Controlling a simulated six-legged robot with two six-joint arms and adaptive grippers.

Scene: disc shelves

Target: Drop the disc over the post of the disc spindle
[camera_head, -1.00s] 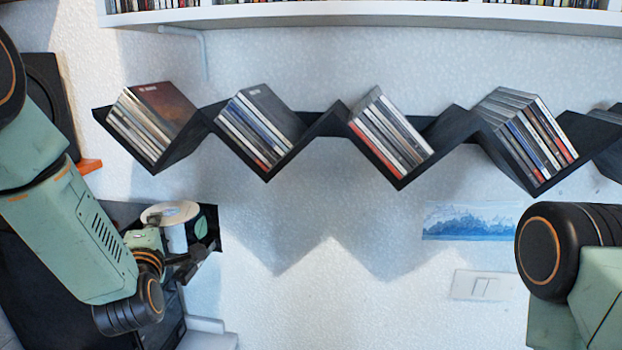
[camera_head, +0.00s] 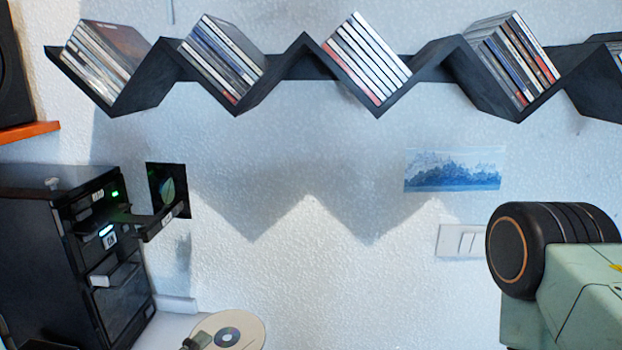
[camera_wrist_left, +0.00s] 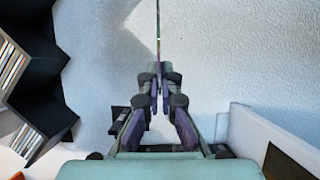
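A pale disc (camera_head: 249,328) with a grey centre shows at the bottom of the head view, partly cut off by the frame edge. The tip of my left gripper (camera_head: 195,341) is at the disc's lower left edge. In the left wrist view the fingers of my left gripper (camera_wrist_left: 157,85) are closed together on the disc (camera_wrist_left: 158,28), which shows edge-on as a thin line pointing away. I cannot clearly make out the disc spindle or its post in either view. My right gripper is out of view; only a link of the right arm shows.
A black tower with drawers (camera_head: 100,265) stands at the left, with trays pulled out. A zigzag black shelf (camera_head: 285,78) holds several disc cases along the wall. A light switch (camera_head: 462,240) and a blue picture (camera_head: 452,169) are on the wall. The middle wall area is clear.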

